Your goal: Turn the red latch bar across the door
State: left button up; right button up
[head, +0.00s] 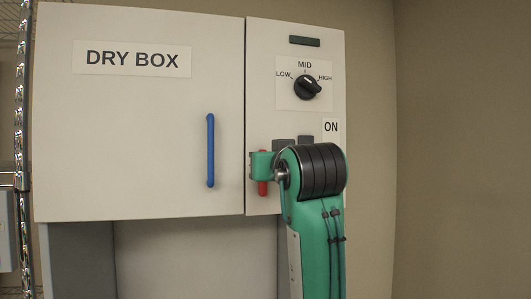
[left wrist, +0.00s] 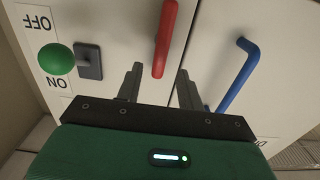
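The red latch bar (head: 262,188) is on the dry box front, just right of the door seam. It looks upright, roughly along the seam; my left gripper hides its upper part in the head view. In the left wrist view the red bar (left wrist: 166,38) shows beside the seam, its rounded end near the gap between my fingertips. My left gripper (left wrist: 158,78) is open, one finger on each side of that end, with no visible contact. In the head view my left arm covers the fingers. The door (head: 140,130) looks closed. My right gripper is not in view.
A blue handle (head: 210,150) stands on the door, left of the latch; it is close to one finger in the left wrist view. A black dial (head: 307,87) is above. A green knob (left wrist: 57,59) and a dark switch plate (left wrist: 88,62) are on the panel nearby.

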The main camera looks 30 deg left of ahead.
pick_arm(q)
jog(key=p+x, duration=0.1)
jog(key=x, duration=0.2)
jog(key=shift+w+a, duration=0.15)
jog(key=shift+w, duration=0.05)
grip_shut()
